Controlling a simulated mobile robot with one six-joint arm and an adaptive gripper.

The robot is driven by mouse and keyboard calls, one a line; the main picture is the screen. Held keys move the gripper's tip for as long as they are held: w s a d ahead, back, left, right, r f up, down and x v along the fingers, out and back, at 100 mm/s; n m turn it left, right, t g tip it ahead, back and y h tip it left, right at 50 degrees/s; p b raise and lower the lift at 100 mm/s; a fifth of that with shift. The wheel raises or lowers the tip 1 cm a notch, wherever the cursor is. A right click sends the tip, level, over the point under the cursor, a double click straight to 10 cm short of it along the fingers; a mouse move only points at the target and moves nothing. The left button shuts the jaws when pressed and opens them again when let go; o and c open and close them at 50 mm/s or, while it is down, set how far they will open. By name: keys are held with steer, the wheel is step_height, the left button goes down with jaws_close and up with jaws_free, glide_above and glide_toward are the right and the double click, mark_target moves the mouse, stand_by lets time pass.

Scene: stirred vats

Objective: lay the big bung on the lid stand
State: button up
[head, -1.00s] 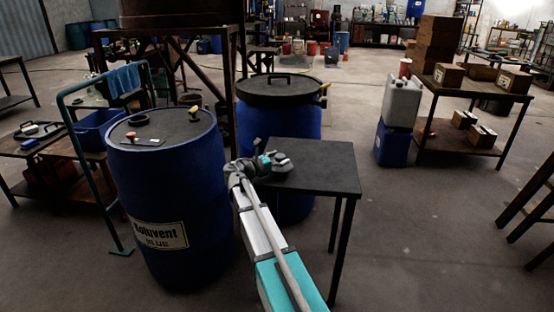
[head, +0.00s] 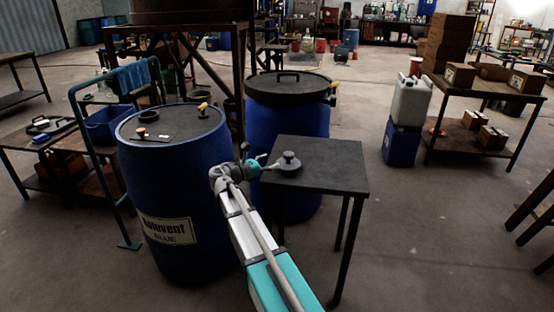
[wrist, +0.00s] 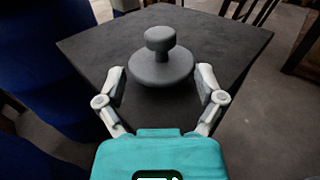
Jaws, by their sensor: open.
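The big bung (head: 289,161), a grey disc with a round knob on top, sits upright on the lid stand (head: 335,165), a small dark square-topped table. In the wrist view the bung (wrist: 160,66) rests flat on the stand's top (wrist: 228,45), towards its near side. My gripper (head: 266,167) is just left of the bung in the head view. In the wrist view my gripper (wrist: 161,74) is open, with one finger on each side of the bung's near part and a visible gap on both sides. Nothing is held.
A blue drum (head: 180,190) labelled "Soluvent Blue" stands left of my arm, with small fittings on its top. Another blue drum (head: 288,115) with a black handled lid stands behind the stand. A blue trolley frame (head: 100,150) is at the left. The floor right of the stand is clear.

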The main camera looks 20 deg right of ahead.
steer(key=shift+s+a, duration=0.25)
steer(key=shift+a, duration=0.8)
steer(key=shift+s+a, duration=0.2)
steer(key=shift+a, duration=0.8)
steer(key=shift+s+f, duration=0.1)
steer(key=s+a+f+m+g+y, duration=0.2)
steer(key=s+a+f+m+y, duration=0.1)
steer(key=s+f+m+y, duration=0.8)
steer(key=s+a+f+m+y, duration=0.3)
steer(key=s+a+m, duration=0.1)
steer(key=s, duration=0.2)
steer(key=s+a+f+m+g+y, duration=0.1)
steer(key=s+a+f+m+y, duration=0.2)
steer(key=s+a+f+m, duration=0.1)
steer(key=shift+s+a+f+m+y, duration=0.25)
steer(key=shift+s+a+m, duration=0.35)
steer(key=shift+s, duration=0.65)
